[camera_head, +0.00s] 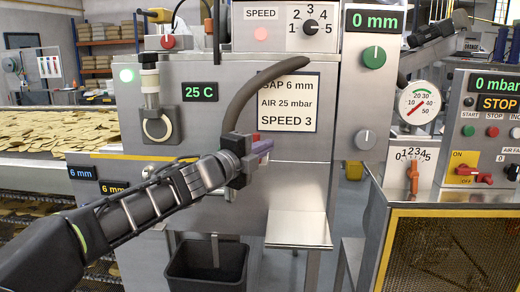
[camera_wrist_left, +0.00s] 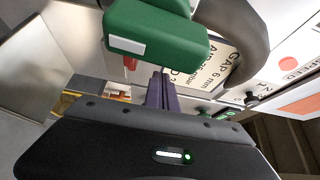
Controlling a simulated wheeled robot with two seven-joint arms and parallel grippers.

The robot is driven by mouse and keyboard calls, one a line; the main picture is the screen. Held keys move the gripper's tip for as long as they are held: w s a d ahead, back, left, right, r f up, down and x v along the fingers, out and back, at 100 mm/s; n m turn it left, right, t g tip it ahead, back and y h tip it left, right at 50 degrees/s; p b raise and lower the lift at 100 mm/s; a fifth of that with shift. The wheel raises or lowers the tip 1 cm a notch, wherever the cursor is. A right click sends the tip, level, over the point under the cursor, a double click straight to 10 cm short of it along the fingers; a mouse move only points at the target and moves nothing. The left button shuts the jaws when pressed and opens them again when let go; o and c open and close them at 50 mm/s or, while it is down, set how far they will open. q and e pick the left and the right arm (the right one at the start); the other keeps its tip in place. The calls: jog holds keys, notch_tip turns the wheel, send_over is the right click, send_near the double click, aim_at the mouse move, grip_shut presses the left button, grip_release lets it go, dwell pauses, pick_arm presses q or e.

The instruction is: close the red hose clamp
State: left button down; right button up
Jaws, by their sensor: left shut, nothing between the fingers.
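A thick grey hose (camera_head: 255,85) curves down across the front of the steel machine, and its lower end is hidden behind my left gripper (camera_head: 264,148). The gripper is at the hose's lower end with its purple-grey fingers together and nothing between them. In the left wrist view the closed fingers (camera_wrist_left: 163,90) point up the picture, close to a green block (camera_wrist_left: 155,28) with a white patch. A small red piece (camera_wrist_left: 130,63) shows just below that block, and it may be part of the red clamp. The clamp cannot be made out clearly in the head view. My right gripper is out of view.
A conveyor of chips (camera_head: 60,128) lies left. A gauge (camera_head: 419,102) and control panel stand right.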

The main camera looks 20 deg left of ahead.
pick_arm(q)
jog(key=s, duration=0.9)
jog(key=shift+s, duration=0.3)
jog(key=shift+a, duration=0.1)
